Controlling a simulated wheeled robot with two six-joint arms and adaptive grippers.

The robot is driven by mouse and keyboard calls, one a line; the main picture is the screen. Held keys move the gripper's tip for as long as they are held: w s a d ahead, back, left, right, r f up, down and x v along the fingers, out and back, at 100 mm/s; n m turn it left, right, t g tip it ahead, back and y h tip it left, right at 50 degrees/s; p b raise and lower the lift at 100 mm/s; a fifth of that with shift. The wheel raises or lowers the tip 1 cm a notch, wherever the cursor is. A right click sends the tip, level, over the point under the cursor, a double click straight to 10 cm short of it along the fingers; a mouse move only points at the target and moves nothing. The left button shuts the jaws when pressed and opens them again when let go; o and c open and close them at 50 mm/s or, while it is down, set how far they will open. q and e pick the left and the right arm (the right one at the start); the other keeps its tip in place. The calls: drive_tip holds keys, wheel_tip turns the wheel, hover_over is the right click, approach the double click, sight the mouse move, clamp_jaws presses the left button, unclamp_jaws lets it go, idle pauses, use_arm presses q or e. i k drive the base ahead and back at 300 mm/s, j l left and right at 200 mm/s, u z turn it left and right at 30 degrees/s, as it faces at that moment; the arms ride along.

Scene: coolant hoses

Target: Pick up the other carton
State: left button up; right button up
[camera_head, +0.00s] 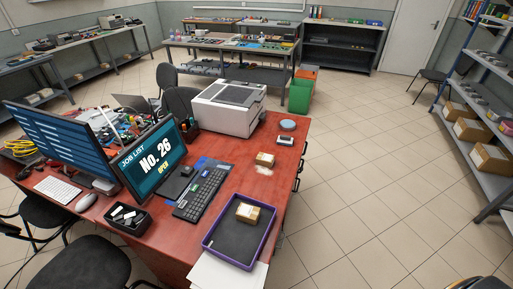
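One small brown carton (264,159) sits on the red desk, just beyond the purple-rimmed tray. Another small carton (248,212) lies in the tray (210,237), on its dark floor. The two cartons are apart. Neither of my grippers shows in the head view.
The red desk (188,223) also holds a black keyboard (200,195), a monitor reading "No. 26" (152,160), a printer (228,107) and white paper (225,272). Larger cartons (489,158) stand on the right shelf. The tiled floor (350,170) between is clear.

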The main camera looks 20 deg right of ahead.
sight(265, 159)
drive_tip(key=l+u, duration=0.2)
drive_tip(key=l, duration=0.35)
drive_tip(key=l+u, duration=0.2)
drive_tip(key=l, duration=0.3)
drive_tip(key=l+u, duration=0.2)
drive_tip(key=l, duration=0.35)
drive_tip(key=k+l+u, duration=0.2)
drive_tip(key=l, duration=0.3)
drive_tip(key=l+u, duration=0.2)
drive_tip(key=l, duration=0.3)
